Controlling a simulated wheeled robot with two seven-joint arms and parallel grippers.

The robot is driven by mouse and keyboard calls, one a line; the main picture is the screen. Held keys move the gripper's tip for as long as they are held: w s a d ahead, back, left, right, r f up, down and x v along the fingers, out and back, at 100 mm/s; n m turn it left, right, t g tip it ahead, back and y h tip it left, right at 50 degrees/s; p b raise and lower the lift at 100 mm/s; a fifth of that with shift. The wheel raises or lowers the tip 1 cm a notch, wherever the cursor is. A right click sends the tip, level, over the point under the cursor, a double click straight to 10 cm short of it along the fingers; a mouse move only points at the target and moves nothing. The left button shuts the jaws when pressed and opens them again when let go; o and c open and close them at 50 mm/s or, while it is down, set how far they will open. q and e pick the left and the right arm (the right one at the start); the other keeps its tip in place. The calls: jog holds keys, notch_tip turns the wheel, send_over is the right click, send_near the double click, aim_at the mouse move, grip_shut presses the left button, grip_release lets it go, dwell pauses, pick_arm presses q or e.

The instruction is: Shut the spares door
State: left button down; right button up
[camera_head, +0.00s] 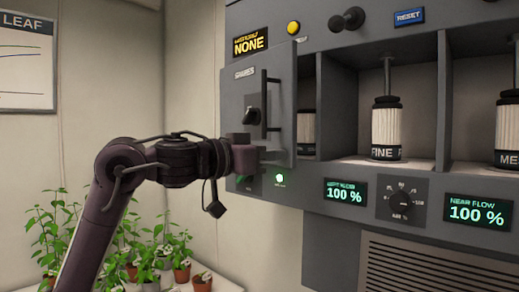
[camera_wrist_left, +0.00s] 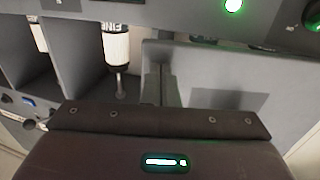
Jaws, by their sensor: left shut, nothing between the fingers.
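The spares door (camera_head: 235,95) is a grey panel with a "SPARES" label, a dark knob and an upright black bar handle (camera_head: 264,104). It stands out from the cabinet front, not flush, and part of a pale cartridge (camera_head: 306,128) shows past its right edge. My left gripper (camera_head: 278,159) is shut and empty at the door's lower part; I cannot tell whether it touches. In the left wrist view, the shut fingers (camera_wrist_left: 160,86) lie before a grey panel (camera_wrist_left: 215,65), which seems to be the door. My right gripper is out of view.
Open bays to the right hold cartridges, one marked "FINE" (camera_head: 386,128). Below are a green light (camera_head: 280,178), a dial (camera_head: 400,200) and "100 %" displays. Potted plants (camera_head: 150,255) stand low at the left, behind my left arm. A yellow button (camera_head: 293,27) is above.

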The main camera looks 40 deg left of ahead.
pick_arm(q)
jog(key=shift+w, duration=0.1)
jog(key=p+x, duration=0.4)
jog(key=x, duration=0.2)
jog(key=shift+w, duration=0.4)
jog(key=shift+d, duration=0.1)
